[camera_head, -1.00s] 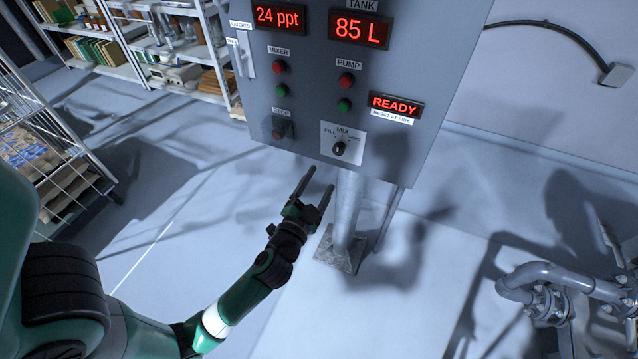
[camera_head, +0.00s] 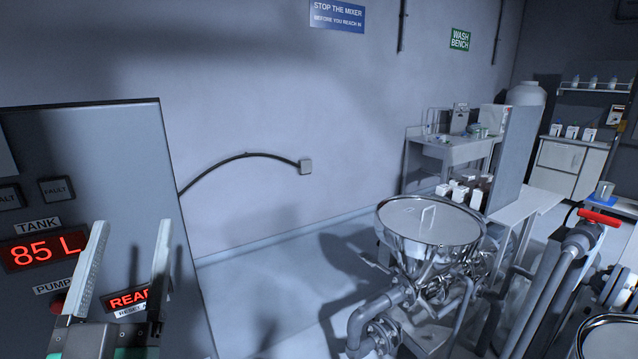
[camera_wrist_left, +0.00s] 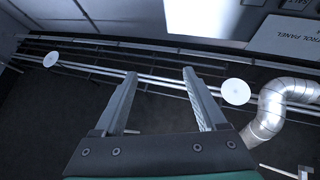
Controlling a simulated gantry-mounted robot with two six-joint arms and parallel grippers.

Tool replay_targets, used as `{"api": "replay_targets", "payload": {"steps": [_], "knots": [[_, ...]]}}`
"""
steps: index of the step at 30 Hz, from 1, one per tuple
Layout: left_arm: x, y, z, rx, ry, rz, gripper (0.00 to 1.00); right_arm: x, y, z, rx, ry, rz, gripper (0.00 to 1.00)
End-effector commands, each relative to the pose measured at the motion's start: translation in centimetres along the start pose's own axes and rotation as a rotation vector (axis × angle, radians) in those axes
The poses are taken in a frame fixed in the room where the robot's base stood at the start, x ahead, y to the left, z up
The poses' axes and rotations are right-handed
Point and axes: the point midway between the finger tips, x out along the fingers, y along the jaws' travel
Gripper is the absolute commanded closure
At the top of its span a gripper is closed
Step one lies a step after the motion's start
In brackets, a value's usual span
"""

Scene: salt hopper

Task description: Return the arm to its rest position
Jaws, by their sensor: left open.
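My left gripper (camera_head: 124,270) is raised at the lower left of the head view, in front of the grey control panel (camera_head: 190,255). Its two fingers point up, stand apart and hold nothing. They partly cover the panel's READY display (camera_head: 128,299). In the left wrist view the same open gripper (camera_wrist_left: 157,90) points toward the ceiling, with nothing between its fingers. The rest of my left arm is out of the head view. My right gripper does not show in either view.
A steel hopper (camera_head: 432,225) with a lidded top stands at centre right, with grey piping (camera_head: 372,312) below it. A red-handled valve (camera_head: 600,217) is on a pipe at the right. A bench (camera_head: 455,150) stands behind. Floor between panel and hopper is clear.

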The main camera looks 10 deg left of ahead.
Motion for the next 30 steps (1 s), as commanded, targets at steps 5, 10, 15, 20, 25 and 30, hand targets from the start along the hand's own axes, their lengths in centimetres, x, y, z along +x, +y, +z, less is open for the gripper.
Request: {"api": "replay_targets", "payload": {"steps": [5,10,15,20,25,30], "knots": [[0.9,2.4,-12.1,-0.292,0.2,0.152,0.27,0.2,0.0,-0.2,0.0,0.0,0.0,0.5],[1.4,5.1,-17.9,-0.419,0.208,0.356,0.27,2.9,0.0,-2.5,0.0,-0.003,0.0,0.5],[5.3,4.6,-23.0,-0.418,0.206,0.352,0.27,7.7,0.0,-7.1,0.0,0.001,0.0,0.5],[9.8,4.0,-28.9,-0.417,0.205,0.351,0.27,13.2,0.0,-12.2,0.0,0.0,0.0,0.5],[14.9,3.3,-35.8,-0.417,0.204,0.351,0.27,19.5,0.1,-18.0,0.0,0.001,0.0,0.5],[19.5,2.7,-41.9,-0.417,0.204,0.351,0.27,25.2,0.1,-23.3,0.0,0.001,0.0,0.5]]}}
